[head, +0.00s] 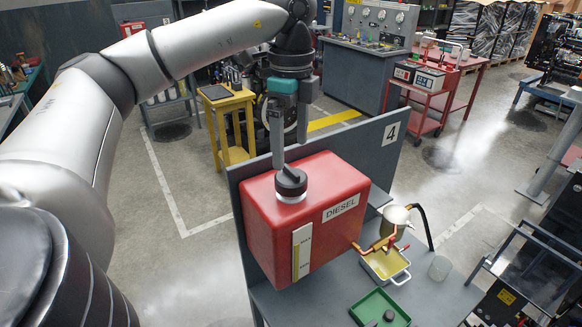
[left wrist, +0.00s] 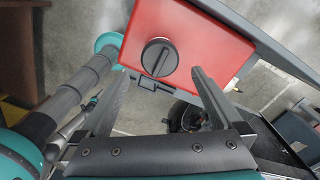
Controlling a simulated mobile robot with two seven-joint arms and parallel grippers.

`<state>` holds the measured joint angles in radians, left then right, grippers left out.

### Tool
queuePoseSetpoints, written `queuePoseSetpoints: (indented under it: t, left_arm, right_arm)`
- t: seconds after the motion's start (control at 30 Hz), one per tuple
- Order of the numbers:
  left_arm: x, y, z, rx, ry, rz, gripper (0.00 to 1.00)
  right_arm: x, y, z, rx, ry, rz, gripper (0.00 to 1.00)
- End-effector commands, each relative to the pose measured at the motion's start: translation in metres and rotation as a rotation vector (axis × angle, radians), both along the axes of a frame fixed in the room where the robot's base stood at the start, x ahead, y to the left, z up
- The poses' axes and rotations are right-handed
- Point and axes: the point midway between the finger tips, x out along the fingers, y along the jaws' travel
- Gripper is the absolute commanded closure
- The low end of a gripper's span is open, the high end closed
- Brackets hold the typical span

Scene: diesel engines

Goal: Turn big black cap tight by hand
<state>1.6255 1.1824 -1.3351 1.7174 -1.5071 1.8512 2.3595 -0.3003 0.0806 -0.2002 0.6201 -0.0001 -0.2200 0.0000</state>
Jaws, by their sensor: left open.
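The big black cap (head: 291,182) sits on a pale neck on top of the red diesel tank (head: 335,185). In the left wrist view the cap (left wrist: 160,57) is round with a raised bar across it, and the red tank top (left wrist: 205,45) spreads around it. My left gripper (head: 289,155) points down just above the cap, its fingers apart and empty. In the left wrist view the open fingers (left wrist: 160,73) lie to either side of the cap's near edge; I cannot tell whether either touches it. My right gripper is out of view.
A grey panel marked 4 (head: 380,150) stands behind the tank. On the grey bench (head: 330,305) are a yellow tray (head: 385,266), a green tray (head: 380,308) and a clear cup (head: 440,268). A yellow stool (head: 226,125) stands behind.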

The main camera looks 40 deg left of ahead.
Motion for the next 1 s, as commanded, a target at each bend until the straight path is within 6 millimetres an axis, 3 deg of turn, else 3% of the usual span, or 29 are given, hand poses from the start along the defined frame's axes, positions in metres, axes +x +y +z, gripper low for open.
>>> queuePoseSetpoints:
  t: [0.5, 0.93, 1.0]
  left_arm:
    - [0.000, 0.000, -0.056, 0.000, 0.000, 0.000, 0.00]
    - [0.000, 0.000, -0.055, -0.001, 0.000, -0.001, 0.00]
    - [0.000, 0.000, -0.055, -0.001, 0.000, -0.001, 0.06]
  right_arm:
    - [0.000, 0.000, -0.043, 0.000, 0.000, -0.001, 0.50]
    - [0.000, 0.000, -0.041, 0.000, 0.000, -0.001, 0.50]
    - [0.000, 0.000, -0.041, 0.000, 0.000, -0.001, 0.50]
